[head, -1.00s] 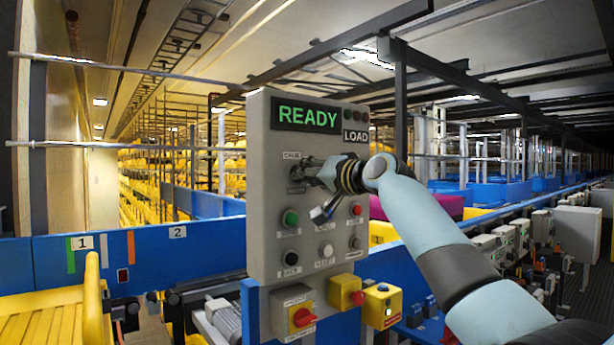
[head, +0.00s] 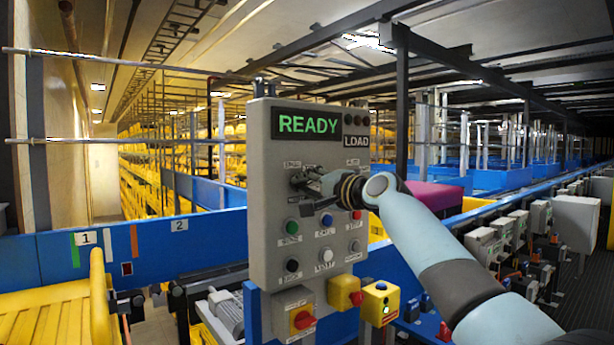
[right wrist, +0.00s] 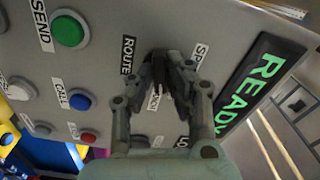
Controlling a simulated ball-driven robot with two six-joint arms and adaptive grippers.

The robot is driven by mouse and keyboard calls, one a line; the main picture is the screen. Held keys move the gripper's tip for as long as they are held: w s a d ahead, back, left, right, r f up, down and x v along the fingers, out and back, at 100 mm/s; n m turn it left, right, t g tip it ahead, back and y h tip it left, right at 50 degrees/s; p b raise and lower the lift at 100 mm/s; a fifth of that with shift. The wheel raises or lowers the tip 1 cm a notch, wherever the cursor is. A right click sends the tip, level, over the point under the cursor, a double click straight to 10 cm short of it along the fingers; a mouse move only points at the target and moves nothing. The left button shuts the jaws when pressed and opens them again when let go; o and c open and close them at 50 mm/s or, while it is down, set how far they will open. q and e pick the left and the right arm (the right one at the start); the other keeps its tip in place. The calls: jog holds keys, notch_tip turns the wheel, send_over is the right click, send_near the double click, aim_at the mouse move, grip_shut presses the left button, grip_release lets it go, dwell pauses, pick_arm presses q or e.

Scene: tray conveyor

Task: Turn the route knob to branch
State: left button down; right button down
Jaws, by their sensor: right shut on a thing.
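The grey control panel (head: 262,240) stands upright in the middle of the head view. Its display (head: 306,123) reads READY in green, with a LOAD label (head: 356,141) below it at the right. My right gripper (head: 300,182) reaches the panel's upper left from the right. In the right wrist view my right gripper (right wrist: 160,75) is shut on the dark route knob (right wrist: 157,68), beside the ROUTE label (right wrist: 128,55). The fingers cover most of the knob, so I cannot tell where it points. My left gripper is not in view.
Below the knob are a green button (head: 292,227), a blue button (head: 327,220) and several others. A red knob on a yellow plate (head: 303,319) and yellow boxes (head: 345,292) sit under the panel. A blue conveyor wall (head: 190,247) runs left, with a yellow slatted tray (head: 55,312) in front.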

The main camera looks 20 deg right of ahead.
jog(key=shift+m+p, duration=0.35)
jog(key=shift+m, duration=0.15)
jog(key=c, duration=1.3)
grip_release()
jog(key=v, duration=1.2)
